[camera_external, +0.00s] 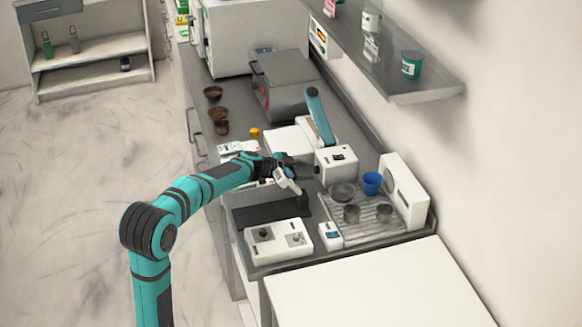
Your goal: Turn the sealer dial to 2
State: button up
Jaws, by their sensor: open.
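The sealer seems to be the white unit (290,139) with a raised teal lever (319,116), midway along the counter. A white box (338,164) with a small dark panel on top stands at its near end; I cannot tell for sure if it is part of the sealer. No dial or number can be made out; the side of the box facing my gripper is partly hidden. My gripper (302,172) is open, just left of this box and close to it. I cannot tell whether it touches. Nothing is visibly held.
A white box with two dark knobs (278,241) and a dark mat (266,215) lie nearer. A rack (372,222) with a blue cup (371,184) and bowls is at right. A grey machine (288,84) stands behind. A shelf (385,62) overhangs the wall side.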

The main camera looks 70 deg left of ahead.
aim_at(316, 170)
jog(key=shift+x, duration=1.15)
jog(key=shift+c, duration=0.5)
jog(key=c, duration=0.9)
jog(key=shift+d+m+t+y, duration=0.15)
jog(key=shift+m+t+y, duration=0.15)
jog(key=shift+m+y, duration=0.85)
jog(key=o, duration=1)
